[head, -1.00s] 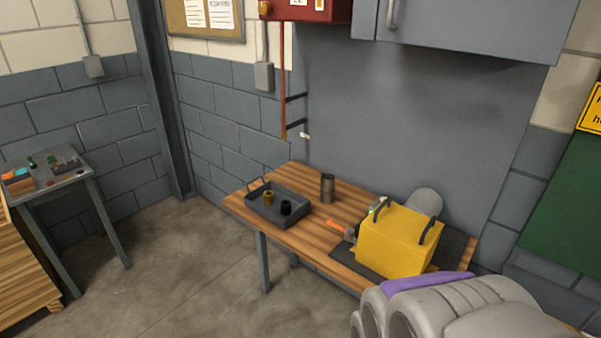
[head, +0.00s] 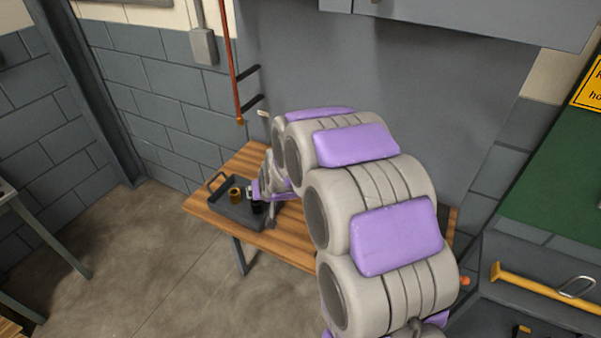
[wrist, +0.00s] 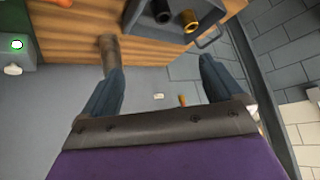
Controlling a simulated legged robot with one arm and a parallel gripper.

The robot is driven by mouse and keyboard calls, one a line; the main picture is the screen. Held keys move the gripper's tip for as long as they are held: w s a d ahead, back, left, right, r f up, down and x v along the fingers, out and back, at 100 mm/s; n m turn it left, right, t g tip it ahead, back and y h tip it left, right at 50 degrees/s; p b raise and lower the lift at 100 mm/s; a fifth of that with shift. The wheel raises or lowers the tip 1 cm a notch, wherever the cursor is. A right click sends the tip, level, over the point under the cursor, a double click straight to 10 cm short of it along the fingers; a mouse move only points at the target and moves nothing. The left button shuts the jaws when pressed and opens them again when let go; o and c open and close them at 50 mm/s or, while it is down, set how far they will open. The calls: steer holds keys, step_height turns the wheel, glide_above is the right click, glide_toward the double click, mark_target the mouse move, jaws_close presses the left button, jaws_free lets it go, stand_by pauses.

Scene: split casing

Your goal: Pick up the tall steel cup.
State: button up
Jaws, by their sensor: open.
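The tall steel cup (wrist: 108,48) shows in the wrist view as a brown-grey cylinder on the wooden bench. It lies at the tip of the left finger, which overlaps its lower part in the picture, not centred between the fingers. Whether finger and cup touch I cannot tell. My gripper (wrist: 160,66) is open, its two dark fingers wide apart with nothing between them. In the head view my arm reaches over the bench, and my gripper is near the tray. I cannot make out the cup there; my arm covers that part of the bench.
A dark tray (head: 234,213) holds a brass cup (head: 235,195) and a black cup (wrist: 160,12), close beside the steel cup. A block with a lit green lamp (wrist: 17,45) stands at the wrist view's left. The grey wall and a red pipe (head: 229,60) rise behind the bench.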

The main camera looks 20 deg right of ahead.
steer(key=w+d+f+m+t+h+p, duration=0.1)
steer(key=w+d+f+t+h+p, duration=0.15)
steer(key=w, duration=0.35)
steer(key=w+d+f+m+t+h+p, duration=0.1)
steer(key=w+d+t, duration=0.15)
steer(key=w, duration=0.35)
steer(key=d+f+t+h+p, duration=0.3)
steer(key=d+h+p, duration=0.1)
steer(key=d, duration=0.6)
step_height(320, 180, down, 7)
steer(key=b+x, duration=0.1)
steer(key=x, duration=0.7)
steer(key=shift+w+m, duration=0.2)
steer(key=shift+m, duration=0.2)
steer(key=shift+a+f, duration=0.1)
steer(key=shift+a, duration=0.1)
